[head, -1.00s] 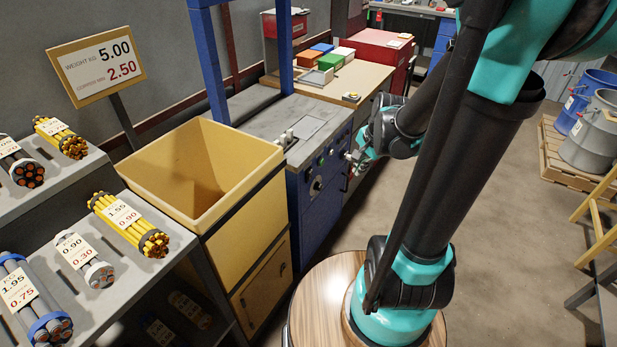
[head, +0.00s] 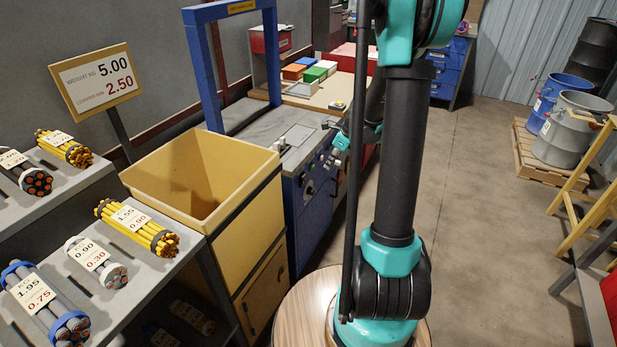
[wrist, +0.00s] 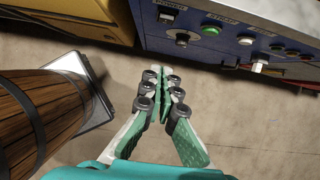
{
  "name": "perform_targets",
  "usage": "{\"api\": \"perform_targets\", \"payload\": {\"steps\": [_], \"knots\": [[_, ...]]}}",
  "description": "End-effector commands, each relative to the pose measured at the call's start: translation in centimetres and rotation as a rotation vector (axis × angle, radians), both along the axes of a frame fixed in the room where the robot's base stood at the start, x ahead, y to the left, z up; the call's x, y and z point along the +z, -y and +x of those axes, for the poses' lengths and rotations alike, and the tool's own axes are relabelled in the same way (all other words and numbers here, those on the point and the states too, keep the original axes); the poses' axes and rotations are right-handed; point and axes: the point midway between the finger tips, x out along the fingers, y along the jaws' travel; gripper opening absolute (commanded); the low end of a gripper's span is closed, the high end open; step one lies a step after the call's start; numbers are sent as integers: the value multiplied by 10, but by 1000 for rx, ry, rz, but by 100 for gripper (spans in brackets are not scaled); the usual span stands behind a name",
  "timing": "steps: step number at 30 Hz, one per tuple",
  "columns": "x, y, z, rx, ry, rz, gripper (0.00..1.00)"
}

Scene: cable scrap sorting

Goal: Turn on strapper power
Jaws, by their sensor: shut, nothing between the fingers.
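The strapper is a blue machine (head: 312,221) with a grey top and a tall blue frame, left of my arm in the head view. Its blue control panel (wrist: 228,44) crosses the top of the wrist view. I cannot tell the switch's position. My gripper (wrist: 161,70) is shut and empty, its tips pointing toward the panel, apart from it.
A yellow bin (head: 257,205) stands beside the strapper, at its near side. A shelf (head: 150,270) with cable bundles is at the left. A bench (head: 318,101) with coloured trays is beyond the strapper. Open floor (head: 475,210) lies right of my arm, before drums on a pallet.

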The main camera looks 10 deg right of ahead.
Motion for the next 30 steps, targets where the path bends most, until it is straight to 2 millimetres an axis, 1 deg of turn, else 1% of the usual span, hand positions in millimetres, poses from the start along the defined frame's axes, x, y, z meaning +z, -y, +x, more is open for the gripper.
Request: {"api": "perform_targets", "payload": {"steps": [6, 10, 14, 28, 30], "knots": [[-1, 0, 0, 2, 1, 0, 0], [-8, -3, 2, 3, 1, -1, 0], [-24, -9, 6, 4, 1, 0, 0], [-93, -32, 23, 4, 1, -1, 0], [-91, -42, 29, 6, 2, -1, 0]]}}
